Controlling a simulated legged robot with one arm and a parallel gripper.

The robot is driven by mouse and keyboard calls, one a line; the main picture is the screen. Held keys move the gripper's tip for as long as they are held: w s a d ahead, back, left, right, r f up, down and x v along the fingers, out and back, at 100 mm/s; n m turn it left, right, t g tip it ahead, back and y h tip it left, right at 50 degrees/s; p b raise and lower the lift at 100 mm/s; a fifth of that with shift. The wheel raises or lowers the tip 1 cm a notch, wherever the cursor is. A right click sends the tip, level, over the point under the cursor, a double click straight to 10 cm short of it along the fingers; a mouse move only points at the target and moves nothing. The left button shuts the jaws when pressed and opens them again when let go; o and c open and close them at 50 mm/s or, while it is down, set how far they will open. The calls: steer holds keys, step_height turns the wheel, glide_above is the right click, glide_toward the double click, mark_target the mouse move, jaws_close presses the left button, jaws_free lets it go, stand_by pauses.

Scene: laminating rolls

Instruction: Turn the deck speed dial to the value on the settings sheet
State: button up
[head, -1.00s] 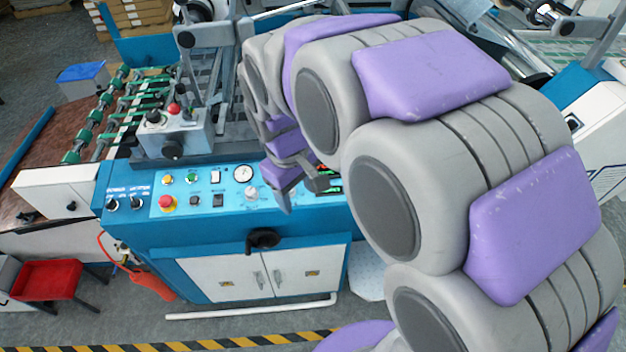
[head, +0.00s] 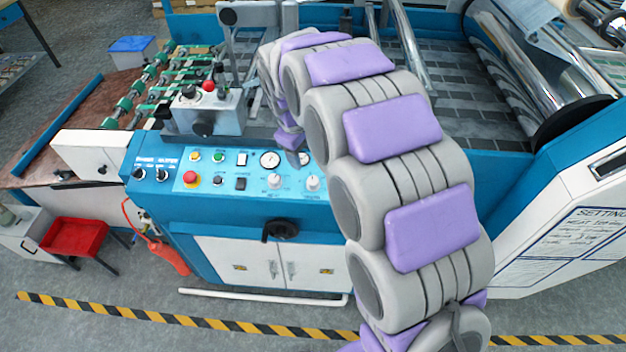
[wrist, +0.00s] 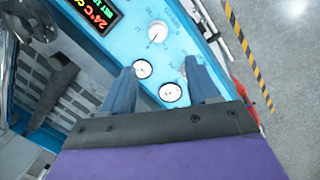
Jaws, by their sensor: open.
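The blue control panel (head: 220,190) carries two white knobs, a left one (head: 274,181) and a right one (head: 313,183); their labels are too small to read, so I cannot tell which is the deck speed dial. The right knob also shows in the wrist view (wrist: 157,32), with a dark pointer line. The left knob (wrist: 184,69) is partly hidden by a finger. My gripper (wrist: 160,66) is open and empty above the panel, its fingers either side of the gauges. The settings sheet (head: 590,232) is on the white cabinet at right; its values are not legible.
Two gauges (wrist: 142,69) lie behind the knobs. A lit display (wrist: 95,14) is at the panel's end. A red stop button (head: 191,179) and a grey control box (head: 205,112) stand at left. A black handle (head: 280,230) juts from the panel front.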

mark_target(312, 180)
steer(key=d+f, duration=0.1)
steer(key=f, duration=0.2)
steer(key=w+d+f+b, duration=0.1)
steer(key=f, duration=0.2)
steer(key=f+b, duration=0.1)
steer(key=f, duration=0.3)
steer(key=shift+w+d, duration=0.3)
steer(key=shift+d, duration=0.1)
steer(key=f, duration=0.2)
steer(key=shift+w+a+f+b, duration=0.2)
steer(key=shift+a+f+b, duration=0.1)
steer(key=shift+a+f, duration=0.35)
steer(key=shift+a, duration=0.1)
steer(key=shift+d+r, duration=0.1)
steer(key=shift+d, duration=0.5)
steer(key=shift+c, duration=0.2)
steer(key=shift+d, duration=0.1)
steer(key=shift+c, duration=0.9)
steer(key=shift+a, duration=0.35)
steer(key=c, duration=0.6)
steer(key=shift+c, duration=1.1)
